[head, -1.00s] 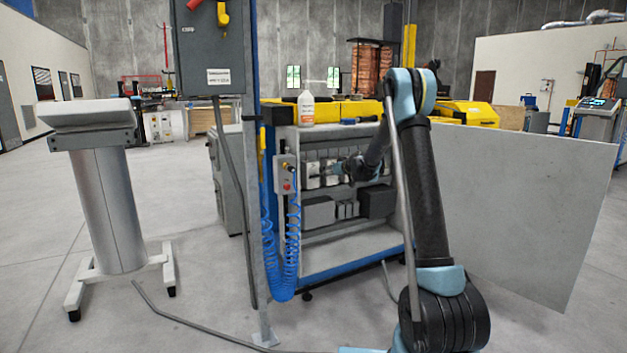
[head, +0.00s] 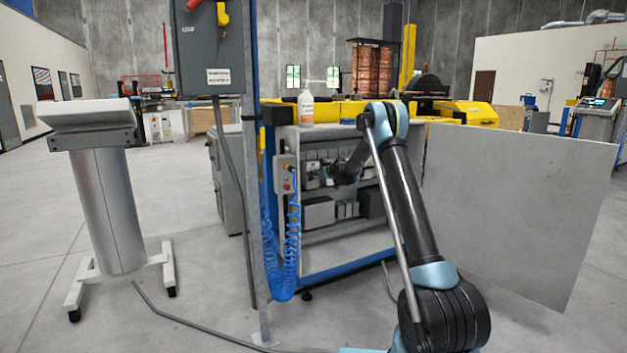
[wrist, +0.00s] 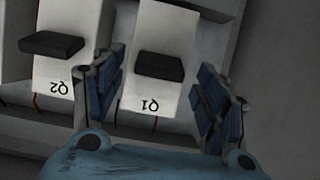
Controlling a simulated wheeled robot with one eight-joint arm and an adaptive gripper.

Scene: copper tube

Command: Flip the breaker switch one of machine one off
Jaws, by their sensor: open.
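In the wrist view, a white breaker marked Q1 (wrist: 150,103) has a black switch lever (wrist: 160,66) on its face; the label appears upside down. My gripper (wrist: 165,92) is open, with one blue-padded finger on each side of the Q1 breaker, below the lever in the picture. I cannot tell whether either finger touches it. A second white breaker marked Q2 (wrist: 60,82), with its own black lever (wrist: 50,45), stands to the left. In the head view, my arm reaches into the open cabinet (head: 345,240); the gripper is small and dark against the breakers there.
The cabinet's open door panel (head: 515,205) stands to the right of my arm. A post with a grey switch box (head: 210,50), a coiled blue hose (head: 285,255) and a small control box (head: 286,175) stand left of the opening. A white bottle (head: 306,105) stands on top.

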